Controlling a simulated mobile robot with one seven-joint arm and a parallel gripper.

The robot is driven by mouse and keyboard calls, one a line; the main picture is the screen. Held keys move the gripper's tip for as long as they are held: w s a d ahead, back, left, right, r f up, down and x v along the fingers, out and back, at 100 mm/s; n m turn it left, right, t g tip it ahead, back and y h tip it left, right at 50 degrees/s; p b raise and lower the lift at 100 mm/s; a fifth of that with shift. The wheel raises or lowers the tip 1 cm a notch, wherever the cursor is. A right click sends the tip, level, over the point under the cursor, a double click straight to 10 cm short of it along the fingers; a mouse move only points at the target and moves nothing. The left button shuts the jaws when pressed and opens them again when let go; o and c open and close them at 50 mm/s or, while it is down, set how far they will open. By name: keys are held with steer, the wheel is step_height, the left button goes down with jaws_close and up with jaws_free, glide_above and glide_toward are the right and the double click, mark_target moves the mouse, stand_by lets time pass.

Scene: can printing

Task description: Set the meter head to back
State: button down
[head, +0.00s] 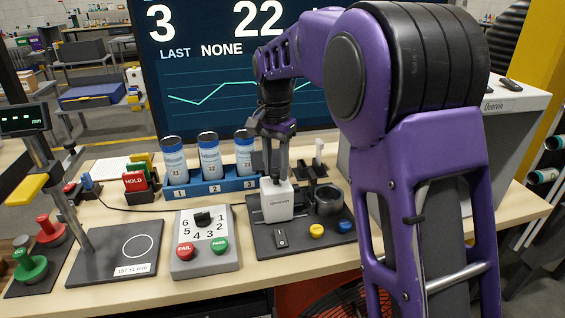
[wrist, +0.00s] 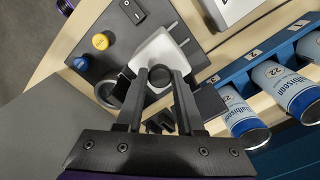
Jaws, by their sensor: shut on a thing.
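My gripper (head: 273,179) reaches down from above and is shut on the top of the white block. In the wrist view my fingers (wrist: 159,74) sit on either side of its near end, and the exact contact is partly hidden. A dark ring-shaped holder (head: 328,201) stands right of the block on the same plate.
On the plate are a black rocker switch (head: 281,238), a yellow button (head: 316,231) and a blue button (head: 345,227). A blue rack (head: 215,187) with several cans stands behind left. A grey dial box (head: 205,262) is to the left. My arm covers the right side.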

steer(key=c, duration=0.5)
jaws_free()
steer(key=shift+a, duration=0.25)
step_height(320, 180, up, 18)
steer(key=p, duration=0.4)
steer(key=shift+f, duration=0.25)
